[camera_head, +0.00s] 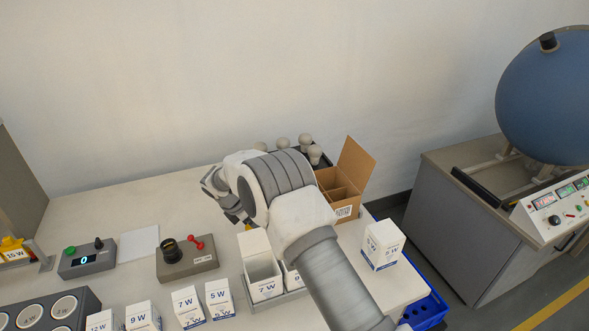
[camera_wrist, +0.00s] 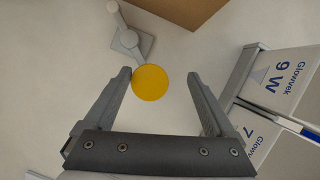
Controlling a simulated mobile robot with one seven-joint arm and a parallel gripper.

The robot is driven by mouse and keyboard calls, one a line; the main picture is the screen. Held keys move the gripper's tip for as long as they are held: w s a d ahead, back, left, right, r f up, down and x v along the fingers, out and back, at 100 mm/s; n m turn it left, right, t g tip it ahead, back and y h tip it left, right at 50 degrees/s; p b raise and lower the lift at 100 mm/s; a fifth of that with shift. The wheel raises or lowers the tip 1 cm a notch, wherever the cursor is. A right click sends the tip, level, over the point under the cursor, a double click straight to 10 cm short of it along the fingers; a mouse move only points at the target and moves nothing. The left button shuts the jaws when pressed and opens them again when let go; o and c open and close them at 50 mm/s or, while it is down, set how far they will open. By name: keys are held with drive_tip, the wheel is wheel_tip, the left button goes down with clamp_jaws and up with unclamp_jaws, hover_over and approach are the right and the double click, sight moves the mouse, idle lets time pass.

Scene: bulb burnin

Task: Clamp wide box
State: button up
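My gripper (camera_wrist: 160,75) is open and empty, its two fingers spread wide. A round yellow knob or disc (camera_wrist: 150,83) appears between and just beyond the fingertips in the wrist view; contact is not visible. A grey lever and small base (camera_wrist: 128,38) lie beside it. In the head view my gripper (camera_head: 212,183) is partly hidden by my wrist.
An open cardboard carton (camera_head: 345,201) with dividers stands right of my wrist, bulbs (camera_head: 305,142) behind it. Several small white boxes (camera_head: 188,306) line the front. A 5 W box (camera_head: 383,245) stands at the right, near a blue bin (camera_head: 428,308). A grey device with a red lever (camera_head: 187,262) stands left.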

drive_tip(key=d+n+p, duration=0.1)
drive_tip(key=d+n+y+p, duration=0.1)
drive_tip(key=n+p, duration=0.1)
drive_tip(key=d+n+t+p, duration=0.1)
drive_tip(key=n, duration=0.1)
drive_tip(key=shift+w+d+r+y+p, duration=0.15)
drive_tip(key=shift+d+r+y+p, duration=0.05)
drive_tip(key=shift+r+y+p, duration=0.1)
drive_tip(key=shift+a+r, duration=0.15)
drive_tip(key=shift+r, duration=0.15)
drive_tip(key=s+b+v, duration=0.1)
drive_tip(key=v, duration=1.6)
drive_tip(key=s+d+r+m+b, duration=0.1)
drive_tip(key=s+d+r+m, duration=0.1)
drive_tip(key=d+r+m, duration=0.5)
drive_tip(key=d+r, duration=0.1)
drive_tip(key=d, duration=0.3)
drive_tip(key=shift+d+r+m+b, duration=0.2)
drive_tip(key=shift+r+m+b, duration=0.15)
drive_tip(key=shift+m, duration=0.05)
